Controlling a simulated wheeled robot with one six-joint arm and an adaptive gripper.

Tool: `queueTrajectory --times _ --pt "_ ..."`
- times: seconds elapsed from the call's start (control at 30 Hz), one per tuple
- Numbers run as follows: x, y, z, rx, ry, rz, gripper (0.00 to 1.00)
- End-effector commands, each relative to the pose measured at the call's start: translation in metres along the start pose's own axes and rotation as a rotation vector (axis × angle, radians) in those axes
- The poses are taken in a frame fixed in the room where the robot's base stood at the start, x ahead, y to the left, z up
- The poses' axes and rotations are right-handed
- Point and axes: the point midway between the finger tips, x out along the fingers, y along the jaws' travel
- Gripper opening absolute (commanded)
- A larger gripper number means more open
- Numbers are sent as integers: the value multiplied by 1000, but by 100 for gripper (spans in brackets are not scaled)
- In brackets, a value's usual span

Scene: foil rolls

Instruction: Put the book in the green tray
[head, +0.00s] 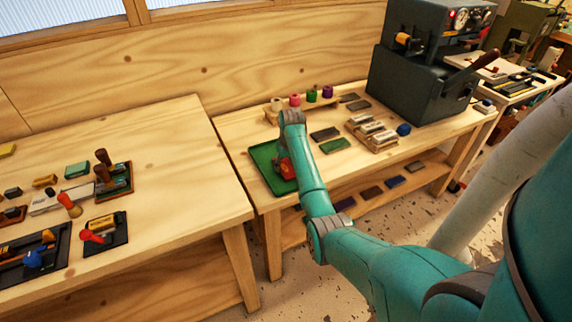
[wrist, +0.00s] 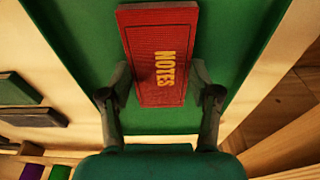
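The book (wrist: 158,60) is red with yellow NOTES lettering in the wrist view. In the head view its red cover (head: 286,168) shows beside my gripper, which partly hides it. The green tray (head: 262,156) is on the right-hand workbench, near its left end; its floor (wrist: 82,40) surrounds the book in the wrist view. My gripper (wrist: 160,72) has one finger at each long edge of the book, and appears shut on it. The book is over the tray; I cannot tell whether it touches the floor.
Behind the tray is a wooden holder (head: 273,116) with coloured spools. Dark slabs (head: 324,134) and a wooden rack (head: 372,134) stand to its right, near a large dark machine (head: 425,75). The left workbench (head: 170,215) holds stamps and small trays, across a narrow gap.

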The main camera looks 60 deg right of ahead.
Motion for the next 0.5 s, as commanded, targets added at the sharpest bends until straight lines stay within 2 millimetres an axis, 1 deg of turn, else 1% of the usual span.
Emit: queueTrajectory --times 0.03,0.07,0.1,0.37,0.5 --pt "0 0 0 0 0 0 77" --pt "0 0 0 0 0 0 84" --pt "0 0 0 0 0 0 87" --pt "-1 0 0 0 0 0 87" --pt "-6 0 -1 0 2 1 87"
